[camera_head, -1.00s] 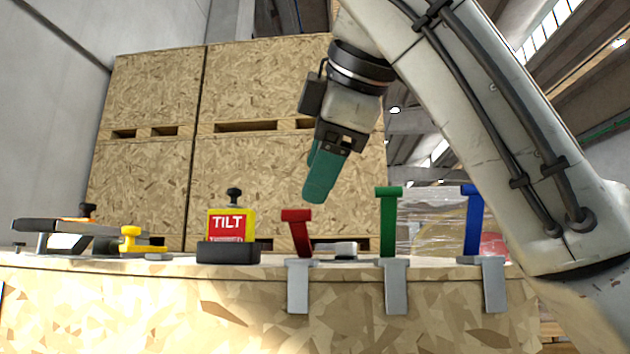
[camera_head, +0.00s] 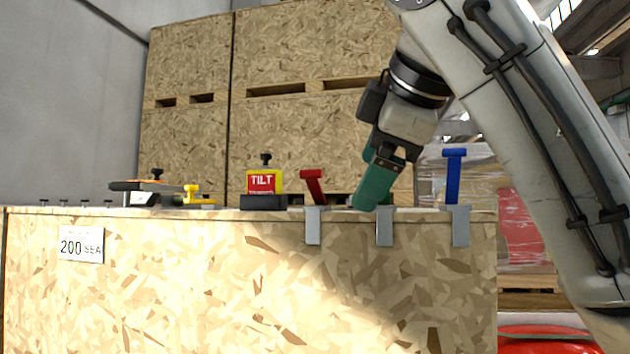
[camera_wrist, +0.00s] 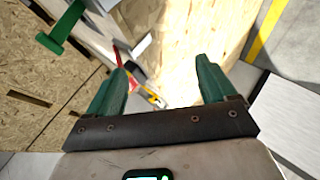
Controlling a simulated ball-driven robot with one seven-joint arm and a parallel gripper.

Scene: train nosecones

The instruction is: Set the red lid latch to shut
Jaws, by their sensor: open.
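The red lid latch (camera_head: 313,187) stands up from the crate's top edge in the head view, its lever leaning slightly left above a grey metal bracket (camera_head: 314,226). The lever is not folded down over the bracket. My gripper (camera_head: 366,198) has green fingers and hangs to the right of the red latch, apart from it, in front of the green latch and hiding most of it. In the wrist view my gripper (camera_wrist: 162,66) is open and empty. The red latch (camera_wrist: 117,56) shows small beyond the left finger, and the green latch (camera_wrist: 60,30) lies at upper left.
A blue latch (camera_head: 453,175) stands upright on the right. A yellow and red TILT box (camera_head: 262,182) and a tool with yellow parts (camera_head: 192,194) sit on the crate (camera_head: 200,270) to the left. Tall chipboard crates (camera_head: 310,130) stand behind.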

